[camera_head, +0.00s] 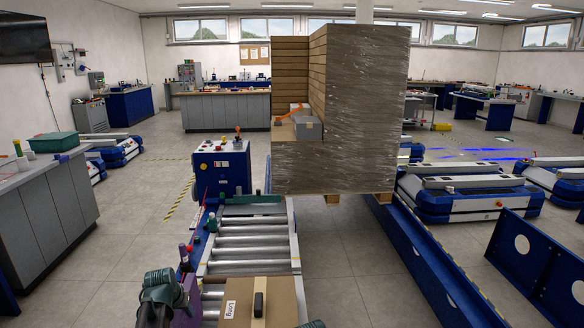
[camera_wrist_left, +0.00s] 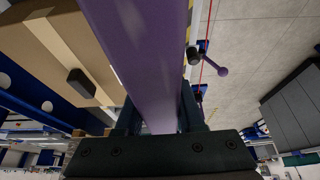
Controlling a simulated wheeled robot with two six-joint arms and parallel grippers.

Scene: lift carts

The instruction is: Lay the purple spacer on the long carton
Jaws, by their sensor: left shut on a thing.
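The long carton (camera_head: 282,292), brown with a "Long" label and a dark block on top, lies on the roller conveyor at the bottom of the head view. It also shows at upper left in the left wrist view (camera_wrist_left: 45,40). My left gripper (camera_head: 182,292) is shut on the purple spacer (camera_head: 193,298), left of the carton. In the left wrist view the spacer (camera_wrist_left: 140,50) is a long flat purple strip running up from between the fingers (camera_wrist_left: 155,120). It appears apart from the carton. Only a dark bit of what may be my right gripper (camera_head: 313,324) shows at the bottom edge.
The roller conveyor (camera_head: 250,240) runs away from me to a blue control box (camera_head: 222,170). A tall wrapped stack of cartons (camera_head: 340,110) stands beyond. A purple-knobbed lever (camera_wrist_left: 213,65) is beside the conveyor's left side. A grey bench (camera_head: 50,205) stands at left, with open floor between.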

